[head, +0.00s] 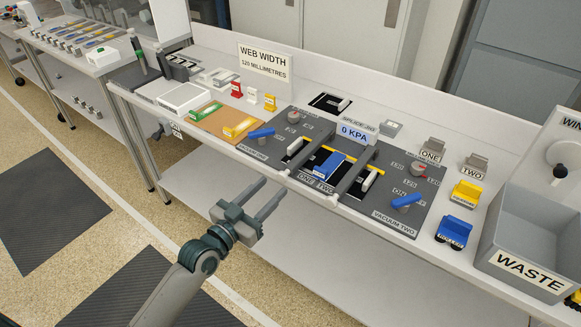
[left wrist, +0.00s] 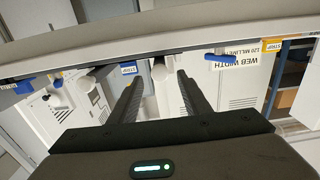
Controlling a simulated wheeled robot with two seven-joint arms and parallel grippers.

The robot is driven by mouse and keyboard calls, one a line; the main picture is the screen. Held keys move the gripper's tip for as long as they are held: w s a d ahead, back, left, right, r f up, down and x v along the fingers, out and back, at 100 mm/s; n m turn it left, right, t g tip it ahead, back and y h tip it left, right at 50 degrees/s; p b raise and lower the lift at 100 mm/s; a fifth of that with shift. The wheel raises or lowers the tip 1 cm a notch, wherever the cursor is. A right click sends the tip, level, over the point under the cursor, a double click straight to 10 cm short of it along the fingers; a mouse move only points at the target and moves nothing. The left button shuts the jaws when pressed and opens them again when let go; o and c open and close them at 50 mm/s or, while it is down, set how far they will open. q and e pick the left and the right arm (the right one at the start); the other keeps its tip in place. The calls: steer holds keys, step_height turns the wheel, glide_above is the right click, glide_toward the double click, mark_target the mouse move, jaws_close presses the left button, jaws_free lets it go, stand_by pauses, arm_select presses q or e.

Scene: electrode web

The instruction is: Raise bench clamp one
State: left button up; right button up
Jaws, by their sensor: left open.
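The splice jig plate (head: 272,147) lies on the bench with two long grey clamp bars across it. The left bar (head: 310,149) lies beside the ONE label (head: 305,180), and the right bar (head: 357,170) lies beyond the TWO label. Both bars appear lowered, and their ends reach the bench's front edge. My left gripper (head: 270,203) is open and empty, in front of and below the bench edge, apart from the left bar's end. In the left wrist view, its open fingers (left wrist: 160,98) point toward a pale round bar end (left wrist: 159,70). My right gripper is out of view.
A grey WASTE bin (head: 530,240) stands at right. Grey blocks marked ONE (head: 432,148) and TWO (head: 474,165) stand nearby.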

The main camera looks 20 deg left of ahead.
mark_target(290, 169)
arm_select(q)
steer(key=p+x, duration=0.1)
steer(key=x, duration=0.7)
steer(key=shift+w+d, duration=0.1)
steer(key=shift+w, duration=0.2)
steer(key=shift+w+d, duration=0.25)
steer(key=shift+w, duration=0.4)
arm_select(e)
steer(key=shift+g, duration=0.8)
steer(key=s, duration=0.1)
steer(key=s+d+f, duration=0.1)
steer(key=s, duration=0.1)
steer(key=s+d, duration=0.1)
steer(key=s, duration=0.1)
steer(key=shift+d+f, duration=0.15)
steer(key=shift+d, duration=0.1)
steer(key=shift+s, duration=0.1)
arm_select(q)
jaws_close()
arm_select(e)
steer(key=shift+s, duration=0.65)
